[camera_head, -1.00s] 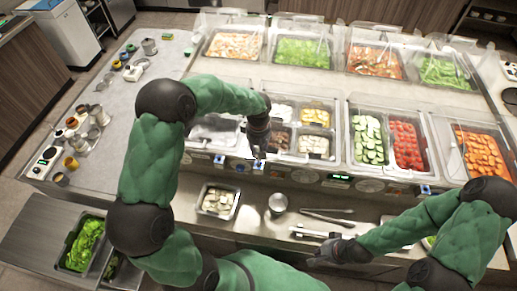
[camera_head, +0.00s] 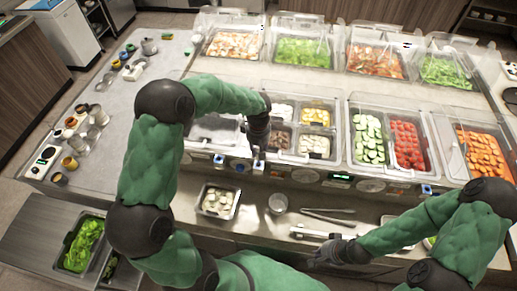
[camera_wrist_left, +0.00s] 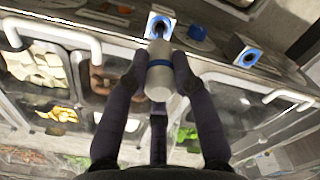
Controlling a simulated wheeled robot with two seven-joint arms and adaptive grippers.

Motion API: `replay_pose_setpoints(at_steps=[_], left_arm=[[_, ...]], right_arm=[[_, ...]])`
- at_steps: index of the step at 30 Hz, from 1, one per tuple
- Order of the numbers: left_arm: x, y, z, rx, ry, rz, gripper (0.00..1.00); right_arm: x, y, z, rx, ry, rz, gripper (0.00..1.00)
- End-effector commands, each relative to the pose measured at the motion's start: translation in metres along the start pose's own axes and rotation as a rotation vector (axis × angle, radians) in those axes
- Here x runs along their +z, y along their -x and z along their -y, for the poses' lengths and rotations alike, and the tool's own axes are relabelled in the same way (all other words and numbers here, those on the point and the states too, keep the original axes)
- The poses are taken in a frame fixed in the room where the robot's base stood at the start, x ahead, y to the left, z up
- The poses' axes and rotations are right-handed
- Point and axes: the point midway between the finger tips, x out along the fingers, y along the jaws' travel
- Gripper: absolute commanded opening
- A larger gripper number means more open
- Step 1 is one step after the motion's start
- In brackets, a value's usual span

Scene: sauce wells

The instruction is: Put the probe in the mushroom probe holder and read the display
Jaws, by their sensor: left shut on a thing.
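My left gripper (camera_wrist_left: 158,78) is shut on the probe (camera_wrist_left: 159,80), a white cylinder with a blue band. The probe's far end is near a small holder block with a blue ring (camera_wrist_left: 160,25); I cannot tell whether they touch. A second blue-ringed holder (camera_wrist_left: 245,52) is to the right. In the head view my left gripper (camera_head: 256,150) is at the counter's front panel and mostly hides the probe. A lit green display (camera_head: 341,177) is on that panel, its reading too small to tell. My right gripper (camera_head: 325,257) is low over the front ledge; its fingers are unclear.
Food pans with clear lids line the counter, including cucumber (camera_head: 368,140) and tomato (camera_head: 406,145). A small pan of pale pieces (camera_head: 218,203), a metal cup (camera_head: 277,204) and tongs (camera_head: 328,217) are on the front ledge. A blue knob (camera_wrist_left: 197,33) sits between the two holders.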

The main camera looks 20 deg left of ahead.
Motion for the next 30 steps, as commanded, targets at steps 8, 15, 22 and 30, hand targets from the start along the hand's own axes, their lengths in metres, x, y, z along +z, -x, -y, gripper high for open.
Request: replay_pose_setpoints(at_steps=[8, 15, 22, 30], left_arm=[[0.000, -0.002, 0.000, 0.000, 0.000, 0.000, 0.00], [0.000, -0.008, 0.000, 0.000, 0.000, 0.000, 0.00], [0.000, -0.013, 0.000, 0.000, 0.000, 0.000, 0.00], [0.000, -0.018, 0.000, 0.000, 0.000, 0.000, 0.00]], right_arm=[[0.000, -0.002, -0.001, 0.000, 0.000, 0.000, 0.00], [0.000, -0.006, -0.002, 0.000, 0.000, 0.000, 0.00], [0.000, -0.011, -0.004, 0.000, 0.000, 0.000, 0.00], [-0.001, -0.015, -0.005, 0.000, 0.000, 0.000, 0.00]])
